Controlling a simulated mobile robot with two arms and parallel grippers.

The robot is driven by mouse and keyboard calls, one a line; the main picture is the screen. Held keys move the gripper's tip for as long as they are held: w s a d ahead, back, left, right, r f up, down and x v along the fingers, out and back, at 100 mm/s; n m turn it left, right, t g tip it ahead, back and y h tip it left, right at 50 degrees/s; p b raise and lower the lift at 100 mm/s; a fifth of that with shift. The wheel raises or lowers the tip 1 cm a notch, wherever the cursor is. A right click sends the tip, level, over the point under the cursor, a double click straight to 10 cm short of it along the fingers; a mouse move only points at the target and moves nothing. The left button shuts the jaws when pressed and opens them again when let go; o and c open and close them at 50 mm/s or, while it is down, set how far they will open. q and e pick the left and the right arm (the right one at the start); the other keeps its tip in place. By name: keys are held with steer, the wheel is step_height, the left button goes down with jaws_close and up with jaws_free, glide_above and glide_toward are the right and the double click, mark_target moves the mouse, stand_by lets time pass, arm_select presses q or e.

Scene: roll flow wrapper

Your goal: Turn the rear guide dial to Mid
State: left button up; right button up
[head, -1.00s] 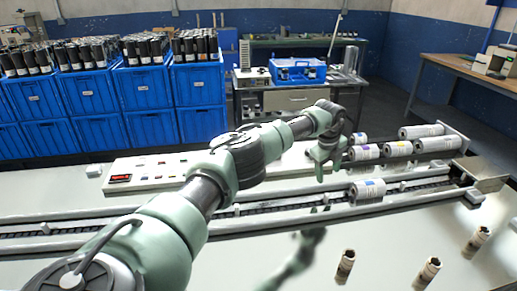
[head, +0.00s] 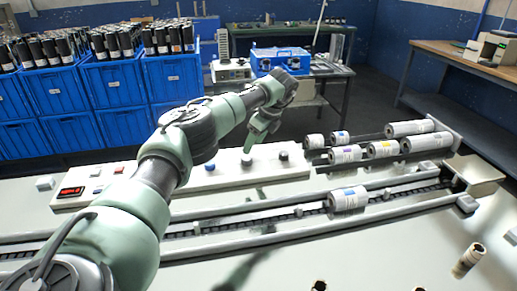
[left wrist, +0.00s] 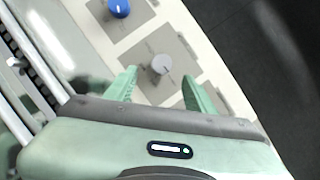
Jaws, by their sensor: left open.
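My left gripper (head: 254,146) is over the long white control panel (head: 130,186) in the head view. In the left wrist view its open fingers (left wrist: 160,88) point at a grey dial (left wrist: 161,65) with a light pointer line. The dial lies between the fingertips in the picture; I cannot tell whether they touch it. It also shows in the head view as a small grey knob (head: 247,160). A blue dial (left wrist: 119,9) sits beside it, also in the head view (head: 209,166). Dial labels are too small to read. My right gripper is out of view.
A black knob (head: 283,155) is on the panel's right end, and a red display (head: 71,191) on its left. The conveyor (head: 240,224) runs in front, carrying a labelled roll (head: 347,200). Several rolls (head: 383,149) lie at the right. Blue crates (head: 115,88) stand behind.

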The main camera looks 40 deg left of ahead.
mark_target(247, 158)
arm_select(q)
steer(key=shift+w+a+f, duration=0.2)
steer(key=shift+w+f, duration=0.2)
steer(key=shift+f, duration=0.1)
steer(key=f, duration=0.1)
steer(key=a+f, duration=0.1)
steer(key=s+f, duration=0.1)
steer(key=shift+a+f+p, duration=0.1)
steer(key=shift+a+p, duration=0.2)
steer(key=shift+x, duration=1.1)
steer(key=shift+w+f, duration=0.2)
steer(key=shift+f, duration=0.1)
steer(key=shift+s, duration=0.1)
jaws_close()
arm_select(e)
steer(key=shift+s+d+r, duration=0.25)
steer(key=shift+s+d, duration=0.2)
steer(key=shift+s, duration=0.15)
